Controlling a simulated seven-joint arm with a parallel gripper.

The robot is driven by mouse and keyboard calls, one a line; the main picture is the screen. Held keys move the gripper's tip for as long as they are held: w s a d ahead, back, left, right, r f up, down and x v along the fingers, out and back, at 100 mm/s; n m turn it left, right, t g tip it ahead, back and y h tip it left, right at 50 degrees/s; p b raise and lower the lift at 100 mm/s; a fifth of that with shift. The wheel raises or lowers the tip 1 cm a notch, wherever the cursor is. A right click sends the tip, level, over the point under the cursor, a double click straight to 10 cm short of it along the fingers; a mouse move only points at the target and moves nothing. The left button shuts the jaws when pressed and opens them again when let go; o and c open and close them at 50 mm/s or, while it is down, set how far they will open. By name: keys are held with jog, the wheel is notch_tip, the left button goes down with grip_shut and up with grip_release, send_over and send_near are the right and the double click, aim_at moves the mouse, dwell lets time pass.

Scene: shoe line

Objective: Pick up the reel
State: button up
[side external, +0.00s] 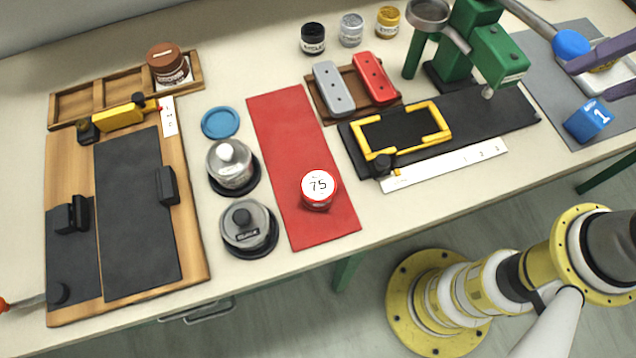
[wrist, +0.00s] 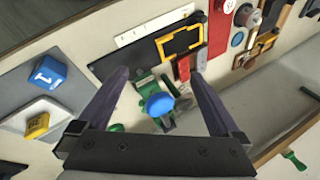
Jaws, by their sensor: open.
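A round red piece with a white top marked 75 (side external: 318,186) is the likeliest reel. It lies flat near the front end of the red mat (side external: 283,125). In the wrist view it shows small (wrist: 229,6) at the top edge, on the red mat (wrist: 218,40). My gripper (side external: 588,80) is at the far right of the side view, well away from it, above the grey mat. In the wrist view its two purple fingers (wrist: 158,73) are wide apart with nothing held between them.
A green press (side external: 470,45) with a blue knob (side external: 571,44) stands near my gripper. A blue block marked 1 (side external: 589,121) sits on the grey mat (side external: 565,65). Two lidded metal pots (side external: 232,165) (side external: 247,222) stand left of the red mat. A yellow frame (side external: 400,130) lies to its right.

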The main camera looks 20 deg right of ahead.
jog(key=w+a+r+m+g+y, duration=0.1)
jog(key=w+a+m+g+y, duration=0.3)
jog(key=a, duration=0.6)
jog(key=m+g+y, duration=0.3)
jog(key=g+y, duration=0.1)
jog(key=g, duration=0.3)
send_over(324, 178)
jog(key=w+d, duration=0.2)
jog(key=d, duration=0.1)
notch_tip(324, 178, down, 15)
jog(key=shift+s+a+f, duration=0.15)
jog(key=shift+f, duration=0.9)
jog(key=shift+s+a+f, duration=0.1)
jog(key=shift+f, duration=0.9)
jog(key=f, duration=0.3)
jog(key=shift+s+a+f, duration=0.1)
jog(key=shift+s+a, duration=0.05)
jog(key=shift+a, duration=0.05)
jog(key=shift+s+a+f+h, duration=0.2)
jog(key=shift+s+a+h, duration=0.15)
jog(key=shift+a, duration=0.2)
jog(key=shift+s+a+f, duration=0.2)
jog(key=shift+s+a, duration=0.05)
jog(key=shift+a, duration=0.2)
jog(key=c, duration=1.4)
